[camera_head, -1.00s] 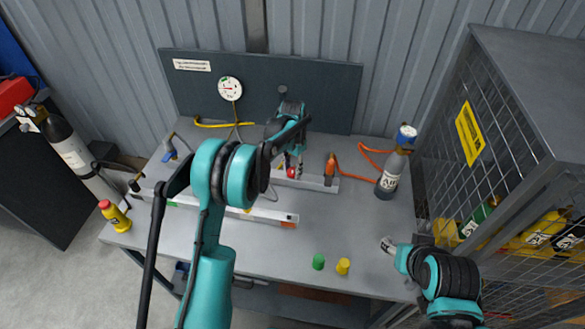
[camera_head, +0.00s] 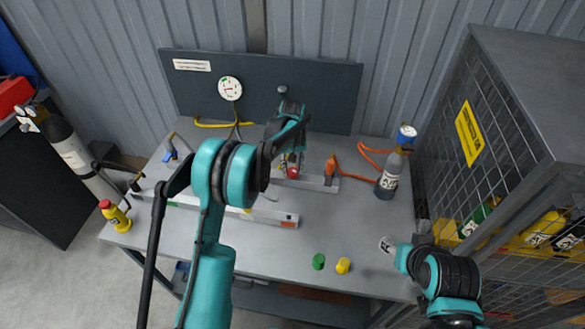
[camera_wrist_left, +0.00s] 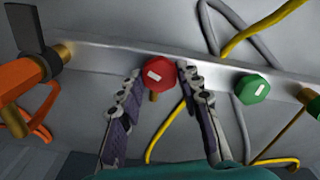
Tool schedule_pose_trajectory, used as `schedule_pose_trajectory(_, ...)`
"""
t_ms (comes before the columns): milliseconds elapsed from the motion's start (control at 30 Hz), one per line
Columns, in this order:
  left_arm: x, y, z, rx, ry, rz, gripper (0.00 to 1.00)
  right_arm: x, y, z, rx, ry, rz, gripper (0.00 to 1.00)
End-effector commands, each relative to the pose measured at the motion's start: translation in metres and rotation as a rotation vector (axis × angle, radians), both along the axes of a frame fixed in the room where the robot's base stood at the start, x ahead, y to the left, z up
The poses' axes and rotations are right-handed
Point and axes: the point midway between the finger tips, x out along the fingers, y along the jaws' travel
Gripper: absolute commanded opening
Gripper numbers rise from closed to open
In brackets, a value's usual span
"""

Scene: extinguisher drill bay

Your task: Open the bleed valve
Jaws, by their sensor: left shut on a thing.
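A red hexagonal knob (camera_wrist_left: 160,73) with a white mark sits on the grey rail (camera_wrist_left: 110,62) in the left wrist view. It also shows in the head view (camera_head: 293,171) at the back middle of the bench. My left gripper (camera_wrist_left: 157,82) has its two fingers on either side of the red knob and is shut on it. The frames do not label which knob is the bleed valve. A green knob (camera_wrist_left: 251,88) is on the same rail, to the right. My right gripper (camera_head: 389,245) is low over the bench's right side, small and partly hidden; its jaws are unclear.
An orange fitting (camera_wrist_left: 30,76) with a dark lever is left of the red knob in the wrist view. A gauge (camera_head: 229,88) hangs on the back panel. A grey bottle (camera_head: 388,178) stands right. Green (camera_head: 318,261) and yellow (camera_head: 343,265) caps stand at the front.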

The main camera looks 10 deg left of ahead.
Motion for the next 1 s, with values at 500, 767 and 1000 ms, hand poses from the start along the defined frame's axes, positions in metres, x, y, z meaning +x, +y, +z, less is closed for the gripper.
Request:
schedule_pose_trajectory(500, 0.0000, 0.0000, -0.0002, 0.000, 0.000, 0.344, 0.06, 0.0001, 0.0000, 0.0004, 0.000, 0.000, 0.000, 0.47)
schedule_pose_trajectory(767, 0.0000, -0.0001, -0.0002, 0.000, 0.000, 0.404, 0.06, -0.0001, 0.0000, 0.0004, 0.000, 0.000, 0.000, 0.47)
schedule_pose_trajectory(1000, 0.0000, -0.0001, -0.0002, 0.000, 0.000, 0.413, 0.06, 0.0000, 0.0000, 0.0005, 0.000, 0.000, 0.000, 0.47)
